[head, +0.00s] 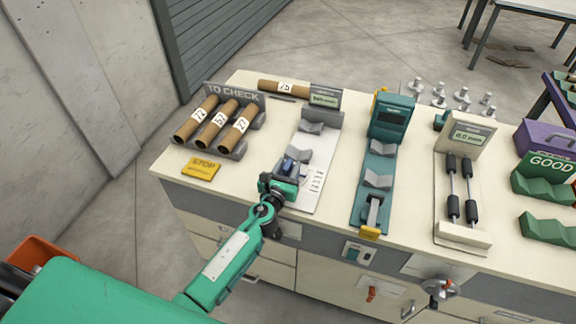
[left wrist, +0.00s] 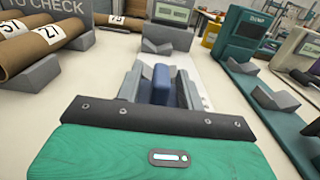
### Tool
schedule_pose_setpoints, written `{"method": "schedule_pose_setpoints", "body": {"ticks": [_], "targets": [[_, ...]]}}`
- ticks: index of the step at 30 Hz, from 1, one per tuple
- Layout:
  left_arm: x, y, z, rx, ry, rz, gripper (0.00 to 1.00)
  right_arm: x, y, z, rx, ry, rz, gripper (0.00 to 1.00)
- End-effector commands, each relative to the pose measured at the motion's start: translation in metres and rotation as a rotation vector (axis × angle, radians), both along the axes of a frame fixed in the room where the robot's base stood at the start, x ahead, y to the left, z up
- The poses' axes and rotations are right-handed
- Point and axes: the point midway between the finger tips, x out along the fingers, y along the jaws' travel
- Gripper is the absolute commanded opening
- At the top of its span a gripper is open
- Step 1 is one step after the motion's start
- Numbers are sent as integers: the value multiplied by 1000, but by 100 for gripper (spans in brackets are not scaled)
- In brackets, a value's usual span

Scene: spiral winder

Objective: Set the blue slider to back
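The blue slider (head: 289,164) is a small upright blue block on a pale grey measuring fixture (head: 307,195) with grey V-shaped rests. In the left wrist view the blue slider (left wrist: 162,84) stands between the two grey fingers of my left gripper (left wrist: 160,88). The fingers look apart, with one on each side of it; whether either touches it is hard to tell. In the head view my left gripper (head: 283,178) is low at the fixture's near part and hides some of it. My right gripper is not in view.
A teal gauge (head: 390,118) stands right of the fixture, and a roller gauge (head: 462,190) farther right. A "TO CHECK" rack (head: 235,97) with cardboard tubes and a yellow STOP plate (head: 201,168) are on the left. A green GOOD rack (head: 540,187) is at the right.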

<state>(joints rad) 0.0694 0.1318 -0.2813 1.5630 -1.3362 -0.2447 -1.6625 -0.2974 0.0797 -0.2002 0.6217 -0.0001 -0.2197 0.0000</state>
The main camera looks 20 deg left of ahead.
Motion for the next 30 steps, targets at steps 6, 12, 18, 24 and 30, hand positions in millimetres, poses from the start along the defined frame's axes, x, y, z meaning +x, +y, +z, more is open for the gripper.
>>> {"method": "schedule_pose_setpoints", "body": {"ticks": [6,12,18,24,30], "targets": [[4,0,0,0,1,0,38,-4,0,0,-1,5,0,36],[4,0,0,0,0,0,26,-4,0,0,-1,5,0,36],[4,0,0,0,0,0,0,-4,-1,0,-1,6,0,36],[-2,0,0,1,1,0,0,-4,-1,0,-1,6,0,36],[-30,1,-1,1,2,-1,0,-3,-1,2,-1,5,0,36]]}}
